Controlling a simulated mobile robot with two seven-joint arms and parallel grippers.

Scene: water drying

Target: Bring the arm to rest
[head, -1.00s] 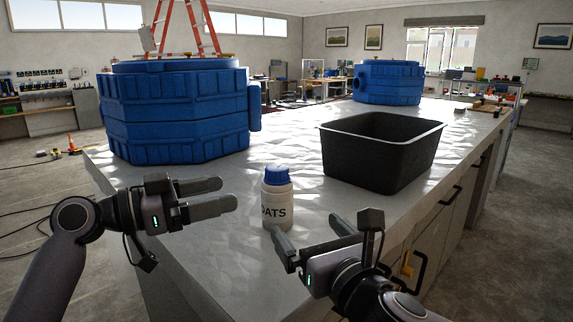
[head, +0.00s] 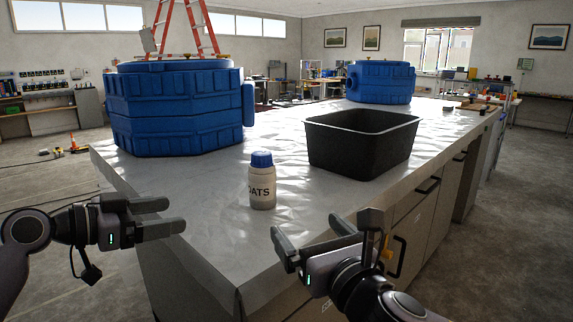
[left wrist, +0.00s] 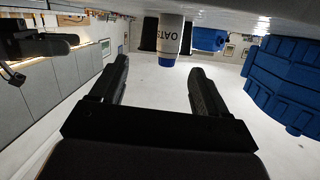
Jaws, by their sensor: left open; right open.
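My left gripper (head: 165,216) is open and empty beyond the counter's left edge in the head view. Its two fingers also show in the left wrist view (left wrist: 160,85), with nothing between them. My right gripper (head: 308,232) is open and empty at the counter's front right edge. A white bottle with a blue cap, labelled OATS (head: 262,184), stands upright on the counter, apart from both grippers. It shows upside down in the left wrist view (left wrist: 168,38), beyond the fingertips.
A grey-white counter (head: 225,215) runs away from me. A black open bin (head: 355,150) stands right of the bottle. Large blue tanks stand at the left (head: 175,112) and far back (head: 382,82). Drawer handles (head: 428,186) stick out on the right side.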

